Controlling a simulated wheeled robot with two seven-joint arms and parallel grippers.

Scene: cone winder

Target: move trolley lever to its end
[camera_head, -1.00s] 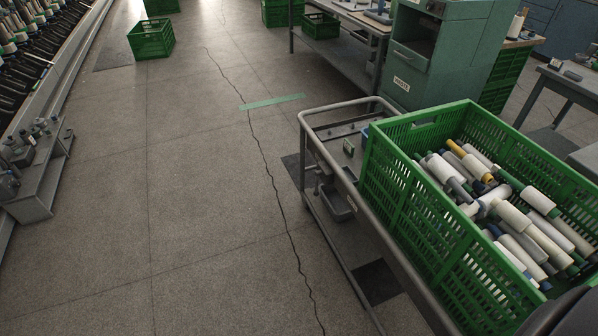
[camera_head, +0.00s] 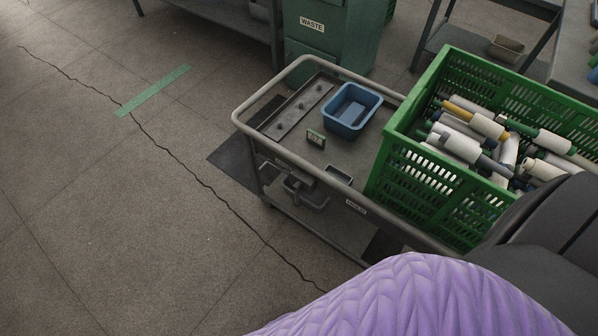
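The trolley (camera_head: 243,124) is a grey metal cart with a tubular rail and a lower shelf, standing right of the middle in the head view. I cannot make out a lever on it for certain; a dark flat bar (camera_head: 297,110) with small knobs lies on its top deck. A large purple ribbed shape and dark parts fill the bottom right and hide the trolley's near end. Neither of my grippers is in view.
A green cabinet (camera_head: 330,45) marked WASTE stands behind. Cracked floor with green tape (camera_head: 153,91) is open on the left.

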